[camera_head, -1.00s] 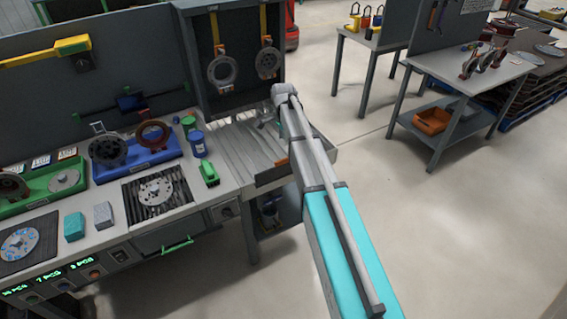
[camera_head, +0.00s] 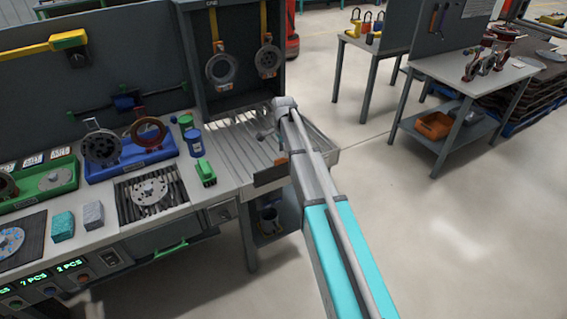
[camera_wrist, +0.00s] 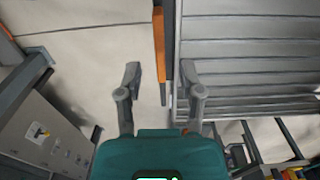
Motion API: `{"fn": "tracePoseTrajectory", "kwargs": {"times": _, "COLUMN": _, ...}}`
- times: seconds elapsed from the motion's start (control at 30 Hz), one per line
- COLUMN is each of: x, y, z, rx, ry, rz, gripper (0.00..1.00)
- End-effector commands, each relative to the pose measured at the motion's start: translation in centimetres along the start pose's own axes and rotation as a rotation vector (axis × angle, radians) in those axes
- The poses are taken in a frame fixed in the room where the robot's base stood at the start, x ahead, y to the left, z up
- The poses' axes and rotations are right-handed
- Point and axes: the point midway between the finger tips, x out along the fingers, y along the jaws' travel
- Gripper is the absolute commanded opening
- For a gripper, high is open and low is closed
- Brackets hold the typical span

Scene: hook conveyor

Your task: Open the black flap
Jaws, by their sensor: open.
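The black flap (camera_head: 270,173) is a dark upright panel at the near right end of the roller conveyor (camera_head: 258,147), with an orange-brown piece at its edge. In the wrist view the flap (camera_wrist: 169,40) shows almost edge-on as a narrow dark strip beside an orange strip (camera_wrist: 158,50). My gripper (camera_wrist: 161,82) is open and empty, one finger to each side of the strip's near end. Whether the fingers touch the flap cannot be told. In the head view my arm hides the gripper.
A workbench (camera_head: 226,185) with a blue tray (camera_head: 135,160), a green tray (camera_head: 48,182) and metal discs lies left of the conveyor. A grey side table (camera_head: 470,70) stands at the right. The floor (camera_head: 450,240) in front of it is clear.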

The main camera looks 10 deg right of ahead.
Motion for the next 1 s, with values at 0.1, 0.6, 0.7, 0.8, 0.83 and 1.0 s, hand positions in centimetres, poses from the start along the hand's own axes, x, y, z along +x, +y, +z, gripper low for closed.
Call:
{"fn": "tracePoseTrajectory", "kwargs": {"times": 0.1, "x": 1.3, "y": 0.0, "z": 0.0, "rx": 0.0, "ry": 0.0, "rz": 0.0, "gripper": 0.49}}
{"fn": "tracePoseTrajectory", "kwargs": {"times": 0.6, "x": 3.9, "y": 0.0, "z": -0.1, "rx": 0.001, "ry": 0.0, "rz": 0.0, "gripper": 0.49}}
{"fn": "tracePoseTrajectory", "kwargs": {"times": 0.7, "x": 4.0, "y": 0.0, "z": -0.1, "rx": 0.001, "ry": 0.0, "rz": 0.0, "gripper": 0.49}}
{"fn": "tracePoseTrajectory", "kwargs": {"times": 0.8, "x": 3.9, "y": 0.0, "z": -0.1, "rx": 0.001, "ry": 0.0, "rz": 0.0, "gripper": 0.49}}
{"fn": "tracePoseTrajectory", "kwargs": {"times": 0.83, "x": 3.9, "y": 0.0, "z": -0.1, "rx": 0.001, "ry": 0.0, "rz": 0.0, "gripper": 0.49}}
{"fn": "tracePoseTrajectory", "kwargs": {"times": 1.0, "x": 3.9, "y": 0.0, "z": -0.1, "rx": 0.001, "ry": 0.0, "rz": 0.0, "gripper": 0.49}}
